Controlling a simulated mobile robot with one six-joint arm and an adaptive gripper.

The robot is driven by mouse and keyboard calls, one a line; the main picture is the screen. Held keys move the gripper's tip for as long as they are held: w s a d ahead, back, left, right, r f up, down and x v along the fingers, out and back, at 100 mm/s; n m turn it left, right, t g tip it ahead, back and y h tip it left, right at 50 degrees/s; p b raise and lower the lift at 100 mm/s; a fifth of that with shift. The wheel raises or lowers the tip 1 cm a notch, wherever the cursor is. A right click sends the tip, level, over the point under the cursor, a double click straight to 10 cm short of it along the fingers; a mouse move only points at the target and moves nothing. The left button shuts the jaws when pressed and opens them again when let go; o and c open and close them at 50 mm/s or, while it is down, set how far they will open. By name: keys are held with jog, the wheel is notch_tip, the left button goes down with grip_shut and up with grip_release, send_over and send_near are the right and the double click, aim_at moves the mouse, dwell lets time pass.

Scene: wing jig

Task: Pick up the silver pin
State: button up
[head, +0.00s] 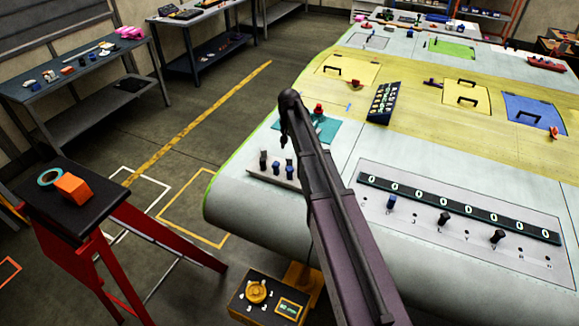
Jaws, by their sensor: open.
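I cannot make out a clearly silver pin in the head view. A small light rack (258,174) on the near left of the wing holds upright dark and blue pins (263,158). My arm crosses the middle of the view and hides the area just right of the rack. Its bend stands above the wing; my gripper cannot be made out.
A dark strip with a row of zeros (466,211) lies on the panel. A teal mat (325,130) and a dark display board (383,102) lie beyond. A red stand (72,238) holds tape and an orange block. A control box (270,298) stands in front. Floor at left is mostly open.

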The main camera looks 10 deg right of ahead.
aim_at(289, 156)
jog(key=shift+f+b, duration=1.75)
jog(key=shift+f, duration=0.25)
jog(key=shift+w+f+b, duration=0.1)
jog(key=shift+f+b, duration=2.5)
grip_shut()
